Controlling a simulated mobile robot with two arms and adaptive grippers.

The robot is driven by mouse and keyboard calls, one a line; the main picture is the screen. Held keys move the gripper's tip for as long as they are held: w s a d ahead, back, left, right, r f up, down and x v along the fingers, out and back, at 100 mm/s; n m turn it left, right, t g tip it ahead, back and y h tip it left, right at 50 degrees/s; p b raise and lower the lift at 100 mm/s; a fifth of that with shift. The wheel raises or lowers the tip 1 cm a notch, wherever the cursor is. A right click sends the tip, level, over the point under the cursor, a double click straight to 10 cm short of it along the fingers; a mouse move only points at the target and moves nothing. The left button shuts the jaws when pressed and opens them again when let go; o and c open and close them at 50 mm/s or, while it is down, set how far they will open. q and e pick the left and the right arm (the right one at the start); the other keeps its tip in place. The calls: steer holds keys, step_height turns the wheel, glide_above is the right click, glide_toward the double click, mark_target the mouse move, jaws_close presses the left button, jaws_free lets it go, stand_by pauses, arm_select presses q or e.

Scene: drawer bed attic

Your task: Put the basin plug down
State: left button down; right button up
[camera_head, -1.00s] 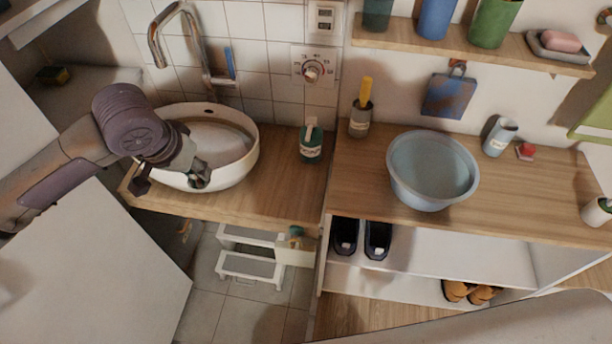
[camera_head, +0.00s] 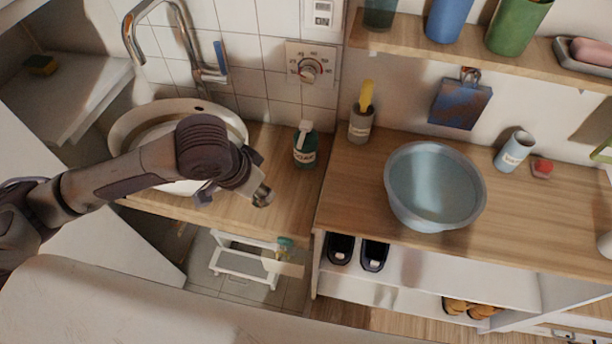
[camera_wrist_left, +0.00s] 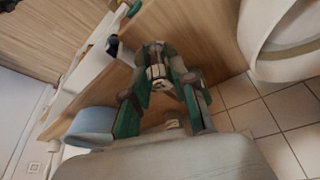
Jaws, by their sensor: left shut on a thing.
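My left gripper (camera_head: 252,184) is shut on a small metallic basin plug (camera_head: 263,196). It holds the plug over the front part of the wooden counter (camera_head: 285,203), to the right of the white washbasin (camera_head: 240,122). In the left wrist view the gripper (camera_wrist_left: 158,72) has green-sided fingers, with the pale metallic plug (camera_wrist_left: 157,71) between their tips. The plug appears above the wood, but its exact height cannot be told. My arm hides part of the washbasin. My right gripper is in neither view.
A green soap bottle (camera_head: 306,147) stands at the counter's back right. A light blue tub (camera_head: 433,210) sits on the wooden top further right. A white step stool (camera_head: 240,262) stands below the counter. The counter between washbasin and bottle has free room.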

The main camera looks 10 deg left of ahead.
arm_select(q)
steer(key=s+d+f+m+h, duration=0.1)
steer(key=s+f+m, duration=0.3)
steer(key=s+f, duration=0.15)
steer(key=p, duration=0.2)
glide_toward(297, 178)
steer(key=shift+w+d+r, duration=0.3)
steer(key=shift+w+d, duration=0.25)
steer(key=shift+w, duration=0.15)
step_height(297, 178, down, 4)
steer(key=shift+s+r+p, duration=0.1)
steer(key=shift+r+p, duration=0.05)
steer(key=shift+p, duration=0.15)
steer(key=shift+w+f, duration=0.25)
steer(key=shift+f, duration=0.3)
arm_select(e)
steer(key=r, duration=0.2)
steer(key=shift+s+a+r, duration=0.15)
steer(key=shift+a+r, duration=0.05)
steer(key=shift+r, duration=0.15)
